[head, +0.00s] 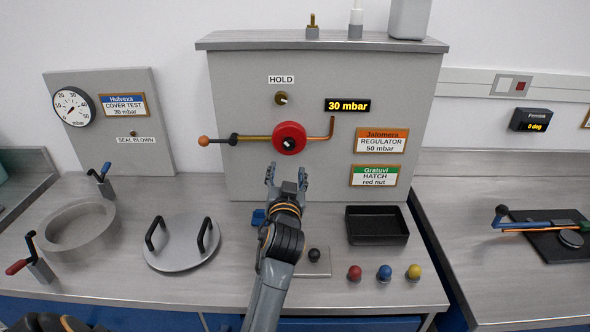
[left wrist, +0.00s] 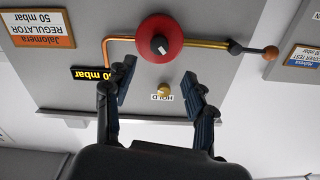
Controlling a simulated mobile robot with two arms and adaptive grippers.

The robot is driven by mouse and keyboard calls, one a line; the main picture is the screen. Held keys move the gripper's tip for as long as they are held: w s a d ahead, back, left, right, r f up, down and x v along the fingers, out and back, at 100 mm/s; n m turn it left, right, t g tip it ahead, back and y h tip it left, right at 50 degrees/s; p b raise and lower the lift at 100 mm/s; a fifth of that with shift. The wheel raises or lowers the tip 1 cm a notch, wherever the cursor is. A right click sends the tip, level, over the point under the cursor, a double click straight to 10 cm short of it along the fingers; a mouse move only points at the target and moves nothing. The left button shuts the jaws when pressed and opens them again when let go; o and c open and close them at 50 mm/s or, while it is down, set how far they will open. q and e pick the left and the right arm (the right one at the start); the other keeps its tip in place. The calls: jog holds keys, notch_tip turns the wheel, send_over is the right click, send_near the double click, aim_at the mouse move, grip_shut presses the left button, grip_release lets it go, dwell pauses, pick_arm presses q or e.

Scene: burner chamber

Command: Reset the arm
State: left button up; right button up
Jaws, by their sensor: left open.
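My left gripper (head: 287,176) is open and empty in front of the grey panel, just below the red round knob (head: 289,138). In the left wrist view, which is upside down, its two fingers (left wrist: 162,88) stand apart with nothing between them, and the red knob (left wrist: 160,40) lies beyond them. A brass rod (head: 258,139) runs left from the knob to a black collar and an orange-brown ball (head: 204,141). A copper pipe bends up at the right. The brass HOLD knob (head: 281,98) is above. My right gripper is not in view.
A display (head: 347,105) reads 30 mbar; the gauge (head: 73,106) is at left. The counter holds a grey ring (head: 78,228), a lid with two handles (head: 181,243), a black tray (head: 377,226) and red, blue and yellow knobs. A small part of the blue object shows beside my arm.

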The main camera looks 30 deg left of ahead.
pick_arm(q)
jog(key=s+d+f+m+g+h, duration=0.1)
jog(key=s+d+f+h, duration=0.1)
jog(key=s+f, duration=0.2)
jog(key=s+d+f+g+h, duration=0.1)
jog(key=s+d+f+g, duration=0.1)
jog(key=s+f, duration=0.3)
jog(key=s+d+f+m+g+h, duration=0.1)
jog(key=s+d+f+g+h, duration=0.1)
jog(key=s+f, duration=0.3)
jog(key=shift+s+d+f+m+h, duration=0.15)
jog(key=shift+d+f, duration=0.15)
jog(key=shift+f, duration=0.5)
jog(key=shift+d+f+m+h, duration=0.15)
jog(key=shift+d+f, duration=0.1)
jog(key=shift+f, duration=0.5)
jog(key=s+d+f+m+g+h, duration=0.25)
jog(key=s+d+f, duration=0.2)
jog(key=s, duration=0.45)
jog(key=s+d+f+m+g+h, duration=0.1)
jog(key=s+d+f+g+h, duration=0.25)
jog(key=s, duration=0.65)
notch_tip(320, 180, down, 24)
jog(key=d+g+y+b, duration=0.1)
jog(key=g+y, duration=0.1)
jog(key=s+a+f+g, duration=0.1)
jog(key=s+a+f, duration=0.2)
jog(key=s+f, duration=1.5)
jog(key=shift+f+b, duration=0.45)
jog(key=shift+f, duration=0.2)
